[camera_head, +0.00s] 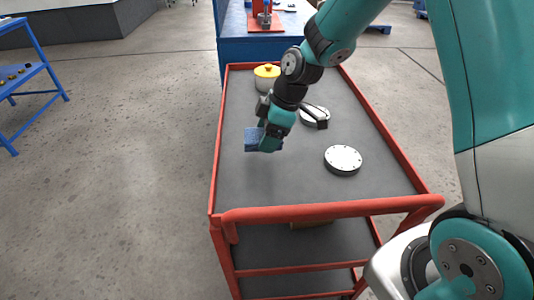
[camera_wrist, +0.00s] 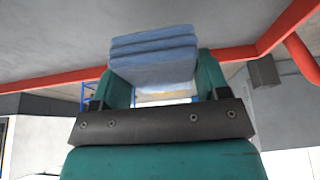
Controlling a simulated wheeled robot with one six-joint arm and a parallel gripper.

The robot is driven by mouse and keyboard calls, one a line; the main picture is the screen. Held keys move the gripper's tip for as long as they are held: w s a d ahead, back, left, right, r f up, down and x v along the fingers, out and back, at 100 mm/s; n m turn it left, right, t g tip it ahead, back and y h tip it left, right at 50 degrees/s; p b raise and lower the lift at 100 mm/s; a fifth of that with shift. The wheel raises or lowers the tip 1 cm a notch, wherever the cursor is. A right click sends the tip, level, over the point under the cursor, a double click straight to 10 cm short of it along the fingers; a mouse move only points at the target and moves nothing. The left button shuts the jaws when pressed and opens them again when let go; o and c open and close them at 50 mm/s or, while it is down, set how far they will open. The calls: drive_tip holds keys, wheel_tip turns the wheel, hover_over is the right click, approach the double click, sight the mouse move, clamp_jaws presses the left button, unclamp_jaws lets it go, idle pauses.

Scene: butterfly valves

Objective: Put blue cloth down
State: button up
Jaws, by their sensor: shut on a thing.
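The blue cloth (camera_head: 251,139) is folded in layers and held in my gripper (camera_head: 268,142), over the dark top of the red cart (camera_head: 240,185). In the wrist view the folded cloth (camera_wrist: 153,58) sits between the two teal fingers of my gripper (camera_wrist: 165,78), which are shut on it. I cannot tell whether the cloth touches the cart top or hangs just above it. My arm hides part of the cart's middle.
A round metal disc (camera_head: 342,160) lies right of the cloth, and another round part (camera_head: 314,115) lies behind it. A yellow-lidded pot (camera_head: 267,77) stands at the far left corner. The cart's near left top is clear. A blue table (camera_head: 240,47) stands behind.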

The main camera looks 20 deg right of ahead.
sight(263, 162)
drive_tip(key=shift+f, duration=3.05)
drive_tip(key=shift+f, duration=0.15)
drive_tip(key=o, duration=0.9)
